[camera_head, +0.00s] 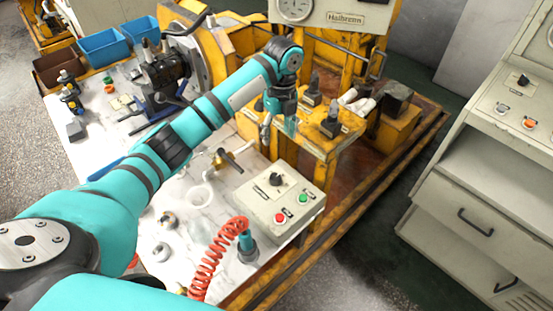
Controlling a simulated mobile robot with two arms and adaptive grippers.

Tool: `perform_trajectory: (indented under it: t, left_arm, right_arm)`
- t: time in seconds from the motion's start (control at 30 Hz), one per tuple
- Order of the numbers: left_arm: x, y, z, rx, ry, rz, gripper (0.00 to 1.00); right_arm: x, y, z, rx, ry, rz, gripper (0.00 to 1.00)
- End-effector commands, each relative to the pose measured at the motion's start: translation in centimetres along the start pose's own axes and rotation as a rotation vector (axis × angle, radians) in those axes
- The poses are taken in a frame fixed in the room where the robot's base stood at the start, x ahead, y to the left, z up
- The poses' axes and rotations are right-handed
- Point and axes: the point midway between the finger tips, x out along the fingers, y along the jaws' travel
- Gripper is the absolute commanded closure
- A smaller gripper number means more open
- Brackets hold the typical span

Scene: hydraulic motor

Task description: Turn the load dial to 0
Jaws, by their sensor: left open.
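A beige control box (253,205) on the white worktop has a black knob (276,180), a red button (280,217) and a green button (303,198). A second black knob (523,80) is on the sloped panel of the grey cabinet at the right. I cannot read labels or pointer settings, so I cannot tell which knob is the load dial. My left gripper (279,128) is open and points down, behind and above the control box, near the yellow frame. It appears empty and apart from both knobs. My right gripper is out of view.
A yellow frame (322,147) with black levers (331,123) stands close to my left gripper. A red coiled hose (211,262) lies in front of the control box. Blue bins (102,47) and a dark motor (163,72) are at the back left.

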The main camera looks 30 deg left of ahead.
Motion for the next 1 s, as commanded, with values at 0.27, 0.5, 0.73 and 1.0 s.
perform_trajectory:
  t: [0.27, 0.5, 0.73, 1.0]
  left_arm:
    - [3.3, 0.1, 0.0, 0.006, 0.004, 0.004, 0.42]
    - [8.7, 0.1, 0.0, 0.005, 0.002, 0.005, 0.42]
    - [13.4, 0.0, -0.1, 0.004, 0.002, 0.002, 0.42]
    - [16.7, -0.1, 0.0, 0.005, 0.0, -0.001, 0.42]
  right_arm:
    - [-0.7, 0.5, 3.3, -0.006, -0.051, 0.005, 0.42]
    - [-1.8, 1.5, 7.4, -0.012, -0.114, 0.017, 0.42]
    - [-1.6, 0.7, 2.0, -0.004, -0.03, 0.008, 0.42]
    - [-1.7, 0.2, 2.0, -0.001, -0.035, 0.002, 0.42]
